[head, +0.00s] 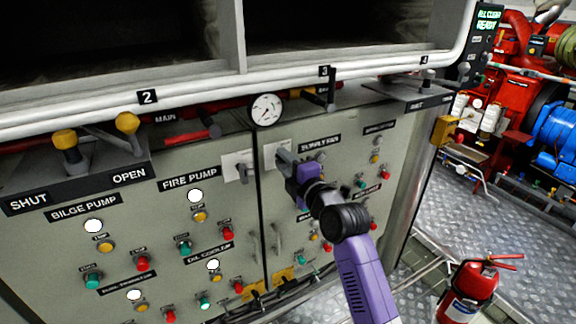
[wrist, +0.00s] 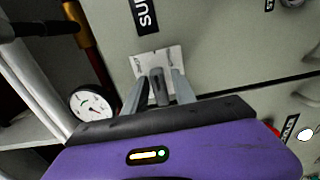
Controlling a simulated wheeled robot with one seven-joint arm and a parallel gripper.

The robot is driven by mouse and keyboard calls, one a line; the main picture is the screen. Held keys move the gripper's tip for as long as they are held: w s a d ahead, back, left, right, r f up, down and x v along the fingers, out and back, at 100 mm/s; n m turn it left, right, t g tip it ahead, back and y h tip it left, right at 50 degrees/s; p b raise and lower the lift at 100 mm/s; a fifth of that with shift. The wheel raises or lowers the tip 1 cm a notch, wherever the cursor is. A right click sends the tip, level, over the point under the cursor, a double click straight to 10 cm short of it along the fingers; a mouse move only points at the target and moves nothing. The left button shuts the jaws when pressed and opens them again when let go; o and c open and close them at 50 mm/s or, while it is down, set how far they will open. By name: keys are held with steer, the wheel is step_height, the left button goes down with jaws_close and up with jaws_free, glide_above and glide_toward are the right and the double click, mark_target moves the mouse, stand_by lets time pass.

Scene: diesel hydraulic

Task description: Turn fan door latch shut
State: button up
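The fan door latch has a white plate (head: 271,156) on the right-hand cabinet door, left of the supply fan label (head: 320,143). In the wrist view the plate (wrist: 172,56) and the grey latch handle (wrist: 158,85) lie straight ahead. My gripper (head: 284,160) is at the latch. In the wrist view its two fingers stand either side of the handle, with narrow gaps showing, so my gripper (wrist: 158,92) looks open around it. In the head view the gripper hides most of the handle.
A similar latch (head: 240,168) is on the fire pump door to the left. A gauge (head: 266,109) and pipes run above the doors. Buttons and lamps cover the panels below. A door handle (head: 277,240) is beneath the gripper. A fire extinguisher (head: 470,290) stands at the lower right.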

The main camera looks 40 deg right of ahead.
steer(key=shift+w, duration=0.1)
steer(key=shift+b+x, duration=0.65)
steer(key=shift+x, duration=0.15)
steer(key=shift+w+r+b, duration=0.35)
steer(key=shift+r, duration=0.05)
steer(key=shift+d, duration=0.1)
steer(key=shift+r, duration=0.15)
steer(key=shift+s, duration=0.15)
steer(key=shift+s+a+f, duration=0.2)
steer(key=shift+a+f, duration=0.2)
steer(key=shift+s+f, duration=0.15)
steer(key=shift+s, duration=0.55)
